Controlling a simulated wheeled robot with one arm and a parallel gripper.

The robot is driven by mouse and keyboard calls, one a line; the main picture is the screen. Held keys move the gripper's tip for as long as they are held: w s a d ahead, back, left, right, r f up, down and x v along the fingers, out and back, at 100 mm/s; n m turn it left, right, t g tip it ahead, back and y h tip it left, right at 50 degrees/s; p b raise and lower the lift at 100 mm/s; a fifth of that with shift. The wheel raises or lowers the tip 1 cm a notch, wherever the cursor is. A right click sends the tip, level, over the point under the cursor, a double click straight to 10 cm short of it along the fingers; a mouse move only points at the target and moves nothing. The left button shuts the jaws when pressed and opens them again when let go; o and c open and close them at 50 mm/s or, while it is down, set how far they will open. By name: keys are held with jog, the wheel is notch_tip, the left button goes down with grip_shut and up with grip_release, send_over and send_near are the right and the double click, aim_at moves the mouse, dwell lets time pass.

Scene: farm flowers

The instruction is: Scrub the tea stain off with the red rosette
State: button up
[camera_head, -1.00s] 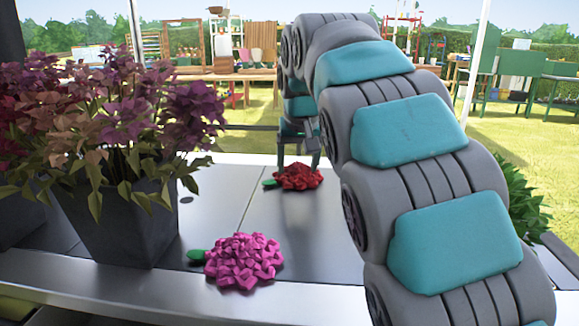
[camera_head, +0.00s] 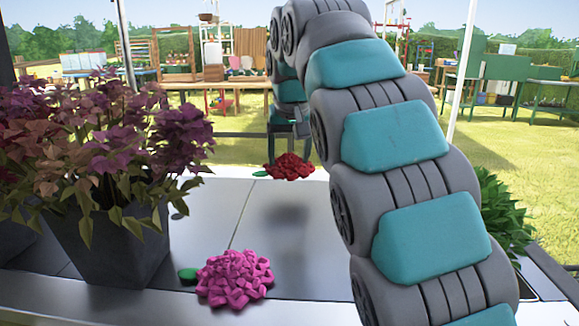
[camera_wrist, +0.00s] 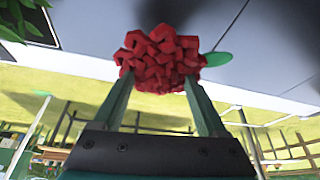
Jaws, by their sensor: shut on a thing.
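The red rosette (camera_head: 289,168) is a bunch of red folded petals with a green leaf at its left. My gripper (camera_head: 289,153) is shut on it from above and holds it over the grey metal table, with a blurred shadow on the tabletop below. In the wrist view the red rosette (camera_wrist: 160,60) sits between the two fingertips of my gripper (camera_wrist: 158,78), its leaf to the right. I cannot make out a tea stain for certain in either current view. A dark patch at the top of the wrist view may be shadow.
A pink rosette (camera_head: 234,278) with a green leaf lies at the table's front edge. A dark planter (camera_head: 112,245) of purple flowers stands at the left. A green leafy plant (camera_head: 500,210) is at the right, partly behind my arm. The middle of the tabletop (camera_head: 225,215) is clear.

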jog(key=shift+r, duration=0.1)
jog(key=shift+r, duration=1.5)
jog(key=shift+s, duration=0.1)
